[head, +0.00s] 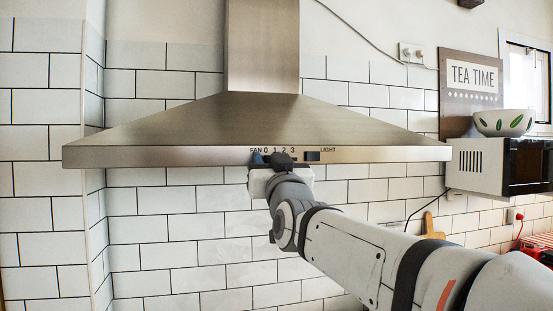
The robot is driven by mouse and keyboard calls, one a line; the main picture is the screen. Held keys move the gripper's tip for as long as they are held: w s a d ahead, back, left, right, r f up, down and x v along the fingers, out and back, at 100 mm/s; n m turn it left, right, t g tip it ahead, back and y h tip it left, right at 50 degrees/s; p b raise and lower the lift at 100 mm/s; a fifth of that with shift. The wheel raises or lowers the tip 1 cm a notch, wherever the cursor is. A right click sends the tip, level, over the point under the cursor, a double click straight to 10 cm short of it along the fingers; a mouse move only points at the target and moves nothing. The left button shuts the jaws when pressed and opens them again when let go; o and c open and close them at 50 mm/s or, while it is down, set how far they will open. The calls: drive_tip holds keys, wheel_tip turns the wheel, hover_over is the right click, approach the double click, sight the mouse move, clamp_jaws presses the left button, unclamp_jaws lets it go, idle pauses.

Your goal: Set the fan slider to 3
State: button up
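The range hood (150,140) is brushed metal, with a front strip marked FAN 0 1 2 3 and LIGHT. My gripper (281,160) is up at this strip, just below the fan numbers, and covers most of the fan slot. A small dark piece shows at its left, under the FAN label. I cannot tell whether that is the fan slider or a fingertip, so the slider's position is unclear. The dark light control (312,156) sits just right of my gripper. My wrist hides the fingers, and I cannot see whether they touch the slider.
A white microwave (484,165) with a leaf-patterned bowl (503,122) on top stands at the right. A TEA TIME sign (473,76) hangs behind it. A wooden board (431,226) leans below. White wall tiles fill the back; the space under the hood's left side is clear.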

clamp_jaws()
idle(0.6)
